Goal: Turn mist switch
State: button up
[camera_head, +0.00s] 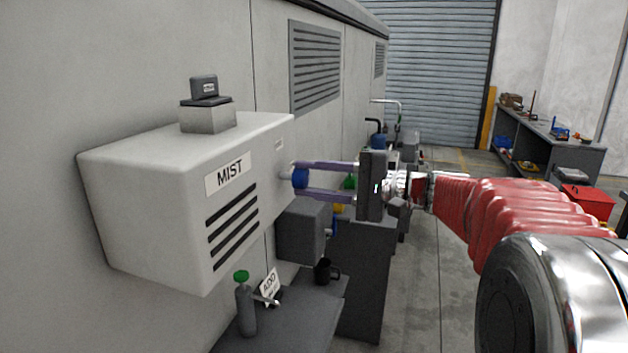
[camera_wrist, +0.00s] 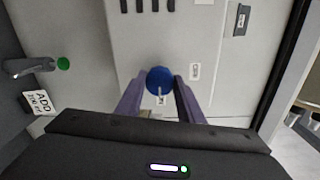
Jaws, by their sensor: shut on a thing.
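The white box labelled MIST (camera_head: 150,165) is fixed to the wall at the left in the head view. Its mist switch, a round blue knob (camera_head: 299,178), sticks out from the box's right-hand face. My gripper (camera_head: 302,179) reaches in from the right, its two purple fingers closed on either side of the knob. In the wrist view the knob (camera_wrist: 158,76) sits between the fingertips, with a pale mark pointing toward the bottom of the picture. Small labels (camera_wrist: 195,71) lie beside it; their text is too small to read. The fingers hide part of the knob's sides.
A grey bench with a green-capped bottle (camera_head: 245,308), an ADD sign (camera_head: 268,287) and a black mug (camera_head: 325,270) is below the box. A grey box (camera_head: 303,232) hangs behind. Open floor lies right; a workbench with a red bin (camera_head: 588,201) stands farther back.

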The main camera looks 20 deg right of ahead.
jog(key=o, duration=0.8)
jog(key=shift+a+f, duration=0.15)
jog(key=shift+f, duration=0.05)
jog(key=shift+o, duration=1.3)
jog(key=shift+r, duration=0.1)
jog(key=shift+d, duration=0.2)
jog(key=v, duration=1.3)
jog(key=shift+d, duration=0.2)
jog(key=shift+s, duration=0.1)
